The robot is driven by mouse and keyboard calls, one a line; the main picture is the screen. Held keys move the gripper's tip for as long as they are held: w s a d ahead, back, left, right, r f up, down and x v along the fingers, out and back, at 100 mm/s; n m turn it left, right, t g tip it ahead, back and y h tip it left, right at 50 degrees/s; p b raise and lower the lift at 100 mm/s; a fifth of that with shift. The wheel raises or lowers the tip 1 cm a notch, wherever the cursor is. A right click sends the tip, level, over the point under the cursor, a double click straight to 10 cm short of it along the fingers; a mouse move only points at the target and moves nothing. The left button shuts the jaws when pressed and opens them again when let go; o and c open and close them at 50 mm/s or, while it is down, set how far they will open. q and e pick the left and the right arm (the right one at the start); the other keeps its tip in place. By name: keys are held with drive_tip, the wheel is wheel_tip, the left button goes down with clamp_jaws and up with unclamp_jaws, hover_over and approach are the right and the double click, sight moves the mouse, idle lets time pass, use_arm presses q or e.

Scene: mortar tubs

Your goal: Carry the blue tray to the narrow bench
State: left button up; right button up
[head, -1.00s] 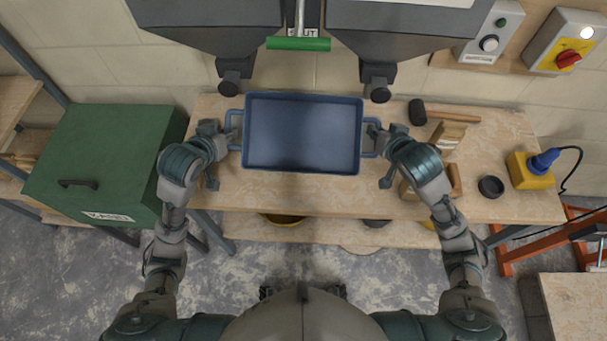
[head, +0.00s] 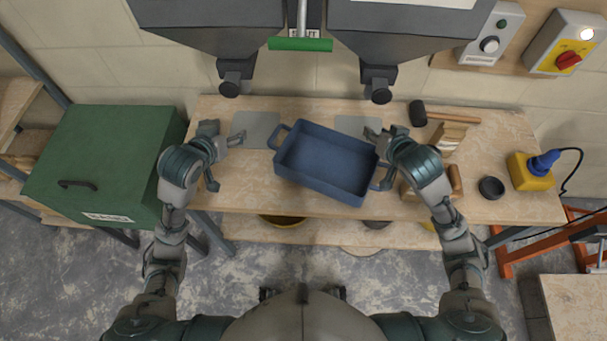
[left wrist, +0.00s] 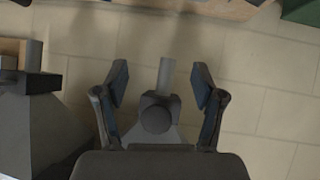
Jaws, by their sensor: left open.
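The blue tray (head: 325,160) is empty and sits askew over the wooden bench top, its right end nearer to me. Its left handle (head: 279,135) is free. My left gripper (head: 225,157) is open and empty, left of that handle and apart from it. In the left wrist view my left gripper (left wrist: 160,88) has its fingers spread with no tray between them. My right gripper (head: 378,158) is beside the tray's right end. The right handle (head: 385,179) is partly hidden by it, so I cannot tell whether it grips. I cannot tell which surface is the narrow bench.
Two grey pads (head: 257,130) (head: 358,125) lie on the bench top (head: 240,195). A mallet (head: 418,113), a black ring (head: 491,187) and a yellow box (head: 528,172) are to the right. A green cabinet (head: 100,160) stands left. Dark hoppers (head: 210,25) hang above the back edge.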

idle(0.3)
use_arm(q)
drive_tip(key=v, duration=0.7)
use_arm(e)
drive_tip(key=o, duration=0.8)
use_arm(q)
drive_tip(key=shift+s+r, duration=0.1)
drive_tip(key=shift+r, duration=0.05)
drive_tip(key=shift+d, duration=0.15)
use_arm(e)
drive_tip(key=s+d, duration=0.2)
drive_tip(key=d, duration=0.4)
drive_tip(key=shift+s+d, duration=0.25)
drive_tip(key=shift+d, duration=0.1)
drive_tip(key=shift+a, duration=0.15)
use_arm(q)
drive_tip(key=shift+s, duration=0.1)
use_arm(e)
drive_tip(key=shift+s+f, duration=0.1)
drive_tip(key=shift+f, duration=0.05)
